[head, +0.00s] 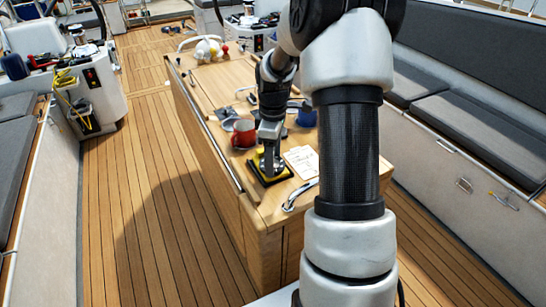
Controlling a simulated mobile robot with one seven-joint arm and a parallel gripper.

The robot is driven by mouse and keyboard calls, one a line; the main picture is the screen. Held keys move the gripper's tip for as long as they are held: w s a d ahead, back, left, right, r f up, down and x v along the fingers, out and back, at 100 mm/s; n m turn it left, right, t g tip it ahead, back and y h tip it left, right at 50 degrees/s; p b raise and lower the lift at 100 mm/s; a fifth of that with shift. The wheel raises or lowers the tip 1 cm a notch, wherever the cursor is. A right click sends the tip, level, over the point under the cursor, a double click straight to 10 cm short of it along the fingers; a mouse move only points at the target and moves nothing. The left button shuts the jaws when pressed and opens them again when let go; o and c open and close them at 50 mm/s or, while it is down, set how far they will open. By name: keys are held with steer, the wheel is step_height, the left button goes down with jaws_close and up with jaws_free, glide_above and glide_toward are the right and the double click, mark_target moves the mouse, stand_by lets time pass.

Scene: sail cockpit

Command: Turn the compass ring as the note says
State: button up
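The compass (264,181), black with yellow parts, lies near the front end of the wooden cockpit table. My gripper (269,170) points down over it and hides much of it, including most of the ring. Its fingertips are at or just above the compass; I cannot tell whether they touch the ring or how far apart they are. The note (303,161), a pale paper with small writing, lies on the table just right of the compass. Its writing is too small to read here.
A red mug (243,134) stands behind the compass to the left, and a blue mug (306,115) behind it to the right. A metal handle (299,197) lies in front of the note. My arm hides the table's right side. Teak floor (130,190) is clear to the left.

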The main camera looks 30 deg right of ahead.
stand_by(0.3)
steer(key=o, duration=1.1)
steer(key=shift+c, duration=0.2)
